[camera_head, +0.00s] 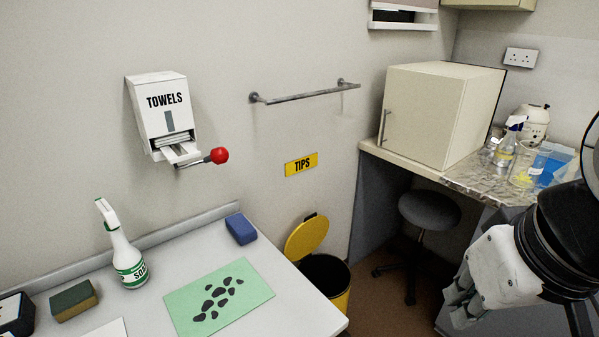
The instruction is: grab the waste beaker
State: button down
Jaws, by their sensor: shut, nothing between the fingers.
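A clear beaker (520,178) with something yellow low inside it stands on the right bench, beside a blue container. It is the likeliest waste beaker, but I see no label on it. My gripper (458,308) hangs at the lower right, pointing down and left.
A spray bottle (505,150), the blue container (553,165) and a large beige cabinet (425,112) crowd the right bench. A stool (430,210) and a yellow-lidded bin (308,238) stand below. The left table (285,300) holds a soap bottle (127,255), sponges and a green mat.

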aim_at(530, 158)
jog(key=k+l+z, duration=0.1)
jog(key=z, duration=0.95)
jog(key=i+l+u, duration=0.5)
jog(key=l, duration=0.15)
jog(key=i+l+u, duration=0.25)
jog(key=l, duration=0.15)
jog(key=i+l+u, duration=0.25)
jog(key=l, duration=0.15)
jog(key=k, duration=0.1)
